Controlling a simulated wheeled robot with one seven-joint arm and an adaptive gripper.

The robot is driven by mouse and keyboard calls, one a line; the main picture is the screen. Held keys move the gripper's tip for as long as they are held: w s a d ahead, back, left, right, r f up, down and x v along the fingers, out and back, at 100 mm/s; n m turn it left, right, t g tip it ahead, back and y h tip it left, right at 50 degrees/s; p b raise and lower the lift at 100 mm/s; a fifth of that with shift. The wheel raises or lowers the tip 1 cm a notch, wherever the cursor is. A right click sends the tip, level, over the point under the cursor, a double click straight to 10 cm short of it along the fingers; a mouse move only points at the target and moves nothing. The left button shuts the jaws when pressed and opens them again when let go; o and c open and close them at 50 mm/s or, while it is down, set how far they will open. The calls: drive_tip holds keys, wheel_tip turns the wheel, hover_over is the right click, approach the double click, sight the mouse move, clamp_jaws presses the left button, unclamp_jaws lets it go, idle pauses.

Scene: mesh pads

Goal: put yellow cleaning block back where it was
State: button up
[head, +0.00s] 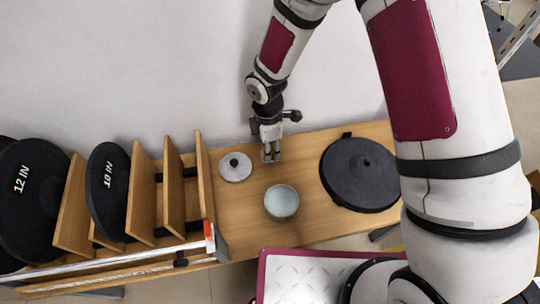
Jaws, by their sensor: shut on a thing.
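My gripper (271,154) points down over the wooden bench, just right of a grey round lid-like disc. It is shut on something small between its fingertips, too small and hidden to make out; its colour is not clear. I cannot make out the yellow cleaning block for certain anywhere.
The wooden bench (320,235) carries the grey disc (235,167), a pale round dish (281,202) and a large black round pad (360,174) at right. A wooden rack (142,195) with upright dividers and black discs stands at left. Bare wood lies between the dish and the black pad.

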drive_tip(key=shift+f+b, duration=0.6)
drive_tip(key=shift+f, duration=1.25)
drive_tip(key=shift+f, duration=0.1)
drive_tip(key=o, duration=1.1)
drive_tip(key=r+p, duration=0.3)
drive_tip(key=r, duration=0.9)
drive_tip(key=shift+a+r+p, duration=0.1)
drive_tip(key=shift+a+p, duration=0.1)
drive_tip(key=shift+p, duration=0.15)
